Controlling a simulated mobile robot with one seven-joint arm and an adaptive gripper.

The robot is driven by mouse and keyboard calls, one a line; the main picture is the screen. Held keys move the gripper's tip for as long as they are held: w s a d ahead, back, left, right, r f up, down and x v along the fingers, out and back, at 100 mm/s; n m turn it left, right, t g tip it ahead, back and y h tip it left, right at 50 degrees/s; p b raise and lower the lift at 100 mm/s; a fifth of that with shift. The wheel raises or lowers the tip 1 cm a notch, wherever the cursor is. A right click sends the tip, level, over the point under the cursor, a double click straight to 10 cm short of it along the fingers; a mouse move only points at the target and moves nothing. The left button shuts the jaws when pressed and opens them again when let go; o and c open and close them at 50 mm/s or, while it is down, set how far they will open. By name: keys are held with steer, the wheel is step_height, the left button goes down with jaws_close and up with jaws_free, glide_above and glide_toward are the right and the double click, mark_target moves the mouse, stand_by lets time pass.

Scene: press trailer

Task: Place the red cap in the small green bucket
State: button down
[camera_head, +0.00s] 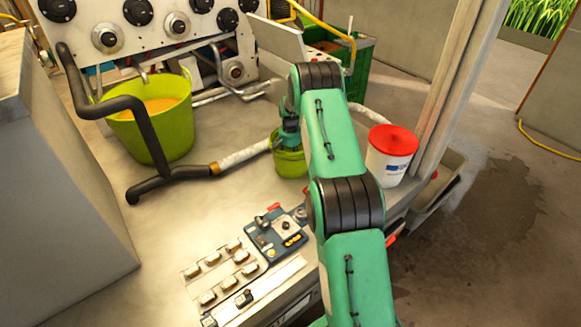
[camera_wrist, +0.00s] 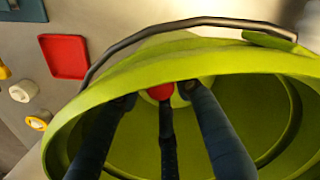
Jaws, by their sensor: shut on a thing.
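The small green bucket (camera_head: 290,163) stands on the floor of the trailer, below the end of my arm. In the wrist view the small green bucket (camera_wrist: 270,62) fills most of the picture, with its dark handle arching across the top. My gripper (camera_wrist: 160,98) reaches over the rim, its dark fingers pointing into the bucket. Its fingertips are shut on the red cap (camera_wrist: 160,91), a small patch of which shows between them. The cap appears inside the bucket opening; whether it touches the bottom cannot be told. In the head view my gripper (camera_head: 290,138) hides the cap.
A larger green tub (camera_head: 150,125) with orange contents stands at left, beside a black bent pipe (camera_head: 150,130). A white bucket with a red lid (camera_head: 392,150) stands close right of my arm. A control panel (camera_head: 275,237) lies in front, with a red square piece (camera_wrist: 67,56) nearby.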

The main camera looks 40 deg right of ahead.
steer(key=shift+f+b, duration=0.35)
steer(key=shift+f, duration=1.4)
steer(key=shift+f, duration=0.1)
steer(key=c, duration=1.5)
jaws_free()
step_height(320, 180, up, 12)
steer(key=p, duration=0.2)
steer(key=shift+a+p, duration=0.1)
steer(key=shift+p, duration=0.2)
